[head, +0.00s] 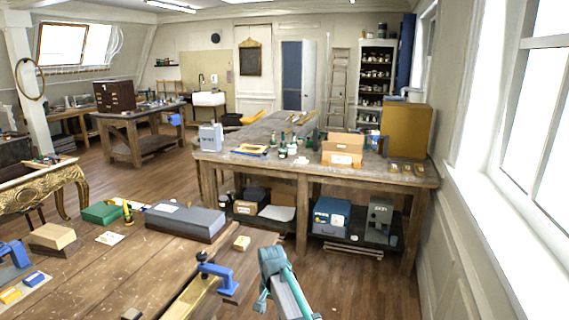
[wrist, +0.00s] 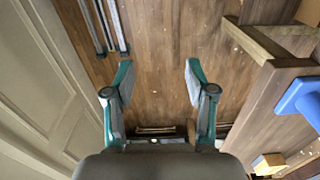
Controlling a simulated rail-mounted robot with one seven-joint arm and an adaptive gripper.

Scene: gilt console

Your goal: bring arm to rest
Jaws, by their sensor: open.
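My gripper (wrist: 157,78) is open and empty in the wrist view, its two teal-and-grey fingers spread wide apart. Only bare wooden floor (wrist: 155,40) shows between the fingertips. In the head view, teal and grey parts of my arm (head: 284,285) show at the bottom edge, just right of the near workbench (head: 110,275). I see nothing held. The rest of my arm is out of frame.
A blue clamp (head: 218,278) is on the workbench's right end and also shows in the wrist view (wrist: 300,100). A grey box (head: 185,222) lies on this bench. A panelled wall (wrist: 40,85) stands left in the wrist view. A second bench (head: 315,175) stands beyond open floor.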

